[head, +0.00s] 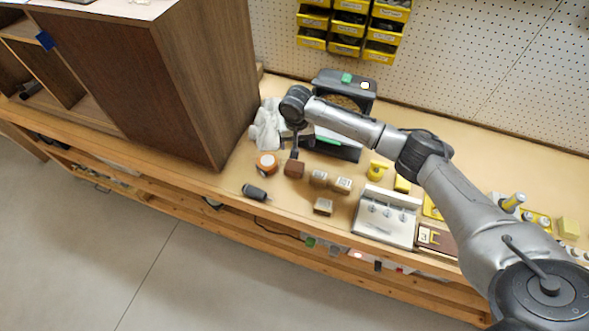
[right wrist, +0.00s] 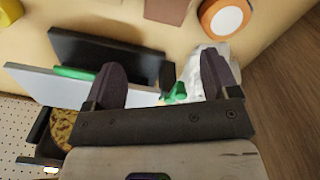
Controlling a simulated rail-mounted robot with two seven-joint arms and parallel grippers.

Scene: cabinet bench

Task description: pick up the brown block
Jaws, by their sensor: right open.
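The brown block (head: 294,169) sits on the wooden bench, right of an orange-and-white round object (head: 266,164). In the right wrist view, the brown block (right wrist: 167,9) is at the top edge and partly cut off, beyond the fingertips. My right gripper (head: 295,155) points down just behind the block in the head view. In the right wrist view, its two dark fingers (right wrist: 162,62) are spread wide with nothing held between them. I cannot tell whether the gripper touches the block in the head view. My left gripper is not in view.
Several tan blocks (head: 342,185) stand to the right. A dark cylinder (head: 255,192) lies near the front edge. A tall brown cabinet (head: 190,80) blocks the left; a grey fixture (head: 372,228) stands right.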

